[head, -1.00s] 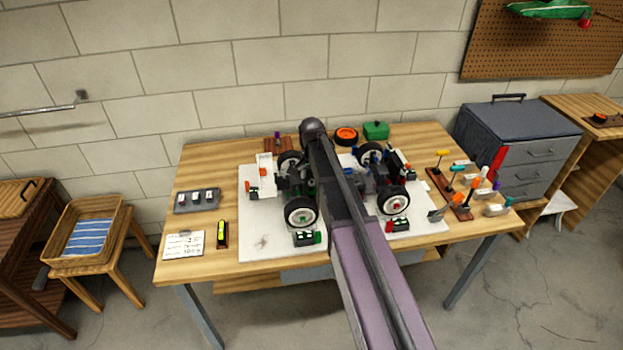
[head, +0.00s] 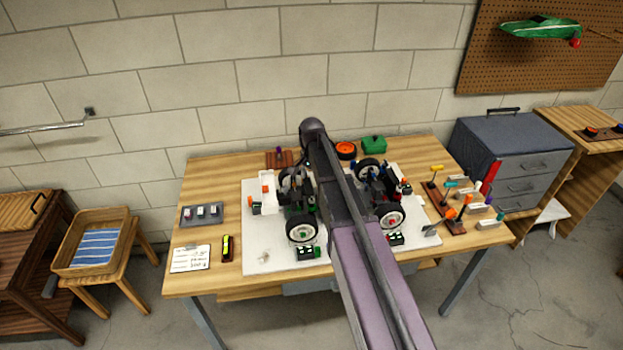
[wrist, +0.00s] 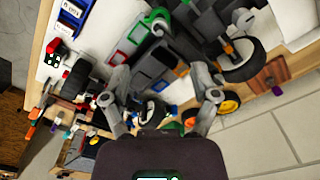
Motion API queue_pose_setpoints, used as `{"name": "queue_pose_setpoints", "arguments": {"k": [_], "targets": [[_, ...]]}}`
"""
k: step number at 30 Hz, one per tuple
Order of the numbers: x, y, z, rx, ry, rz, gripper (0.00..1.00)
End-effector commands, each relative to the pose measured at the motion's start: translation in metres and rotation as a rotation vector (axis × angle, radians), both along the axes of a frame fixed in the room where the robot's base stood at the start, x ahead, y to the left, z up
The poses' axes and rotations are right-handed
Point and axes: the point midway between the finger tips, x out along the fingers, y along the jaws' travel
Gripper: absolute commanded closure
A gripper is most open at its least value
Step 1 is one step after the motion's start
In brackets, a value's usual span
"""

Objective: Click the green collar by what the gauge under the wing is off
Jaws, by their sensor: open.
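The racecar (head: 300,200) stands on a white board on the table, its middle hidden by my arm in the head view. A white wing-like panel (head: 268,192) is at its left end. A small dark unit with white faces and a green end (head: 307,252) lies in front of the left wheel; I cannot tell if it is the gauge, and no reading is legible. In the wrist view, my gripper (wrist: 165,98) is open and empty above the car's dark chassis (wrist: 155,62). A green-edged part (wrist: 140,31) shows there; I cannot identify the green collar for certain.
A white card (head: 190,257) and a yellow-black tool (head: 228,248) lie at the front left. Colored-handled tools (head: 460,205) stand at the right. A grey drawer cabinet (head: 510,150) stands right of the table.

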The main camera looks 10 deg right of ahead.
Motion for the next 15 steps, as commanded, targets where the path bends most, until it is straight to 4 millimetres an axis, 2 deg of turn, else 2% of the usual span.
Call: {"name": "queue_pose_setpoints", "arguments": {"k": [1, 8, 9, 15], "targets": [[0.0, 0.0, 0.007, 0.0, 0.0, 0.0, 0.23], [0.0, 0.0, 0.022, 0.0, 0.0, 0.0, 0.23], [-0.008, 0.0, 0.015, 0.0, 0.0, 0.016, 0.23], [-0.031, 0.0, 0.006, 0.0, 0.0, 0.095, 0.23]]}}
